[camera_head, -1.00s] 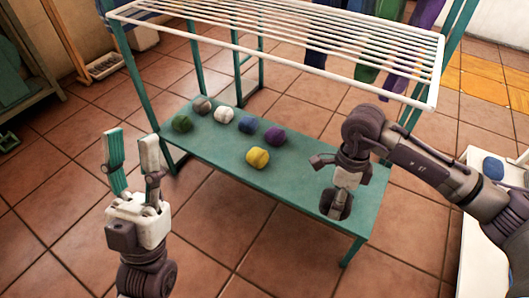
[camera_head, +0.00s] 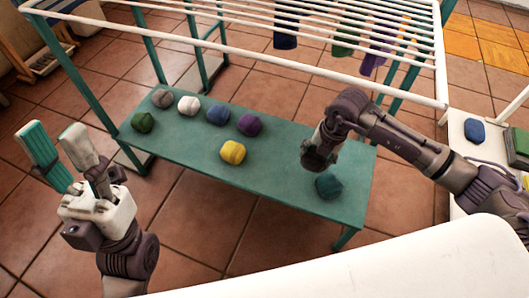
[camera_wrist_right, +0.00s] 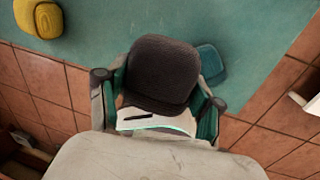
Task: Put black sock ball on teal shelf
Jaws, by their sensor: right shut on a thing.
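The black sock ball (camera_wrist_right: 163,72) is dark grey-black and sits between the fingers of my right gripper (camera_wrist_right: 158,105), which is shut on it. In the head view my right gripper (camera_head: 318,158) hangs above the right part of the teal shelf (camera_head: 275,180), and the ball is hard to tell from the dark gripper there. The shelf also fills the upper part of the right wrist view (camera_wrist_right: 110,30). A teal ball (camera_head: 328,186) lies on the shelf just below and beside my right gripper. My left gripper (camera_head: 54,130) is open and empty, left of the shelf.
Yellow (camera_head: 233,152), purple (camera_head: 250,124), blue (camera_head: 217,115), white (camera_head: 189,106), grey (camera_head: 162,98) and green (camera_head: 142,122) balls lie on the shelf's left half. White rack bars (camera_head: 240,58) run above. A white surface (camera_head: 400,262) fills the bottom right.

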